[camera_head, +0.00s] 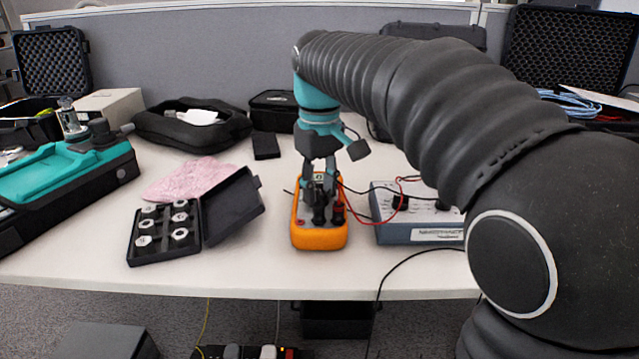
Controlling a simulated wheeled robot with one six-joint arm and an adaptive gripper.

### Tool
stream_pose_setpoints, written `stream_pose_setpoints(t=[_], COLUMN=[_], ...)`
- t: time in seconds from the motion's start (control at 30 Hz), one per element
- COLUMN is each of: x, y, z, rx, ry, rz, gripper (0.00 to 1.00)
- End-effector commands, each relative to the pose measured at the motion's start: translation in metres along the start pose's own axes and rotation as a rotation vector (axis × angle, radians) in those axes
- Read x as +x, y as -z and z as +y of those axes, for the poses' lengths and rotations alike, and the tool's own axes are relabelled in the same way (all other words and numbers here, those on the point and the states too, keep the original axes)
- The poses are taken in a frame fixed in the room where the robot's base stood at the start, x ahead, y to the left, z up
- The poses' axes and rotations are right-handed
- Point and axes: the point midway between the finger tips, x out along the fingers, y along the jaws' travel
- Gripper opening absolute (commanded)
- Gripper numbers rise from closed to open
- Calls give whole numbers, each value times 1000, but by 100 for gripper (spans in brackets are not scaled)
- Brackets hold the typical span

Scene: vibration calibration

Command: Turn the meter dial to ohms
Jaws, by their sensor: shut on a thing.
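The orange meter (320,238) lies on the white table near its front edge, in the middle of the head view. My gripper (319,188) reaches down over the meter's face from above. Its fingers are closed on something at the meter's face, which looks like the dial. The fingers hide the dial, so its pointer and setting cannot be read. Dark plugs with a red and a black lead stand at the meter's near end.
A blue-grey instrument box (425,234) stands right of the meter, joined by leads. An open black case (165,252) with several metal pieces and a pink cloth (190,178) lie left. A teal device (65,180) is far left. A partition closes the back.

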Motion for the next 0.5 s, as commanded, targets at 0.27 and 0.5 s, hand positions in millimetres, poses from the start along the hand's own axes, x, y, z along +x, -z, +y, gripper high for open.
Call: stream_pose_setpoints(t=[0.27, 0.5], x=[1, 1], y=[0, 0], z=[0, 0], rx=[9, 8], ry=[1, 1], rz=[-1, -1], gripper=[1, 56])
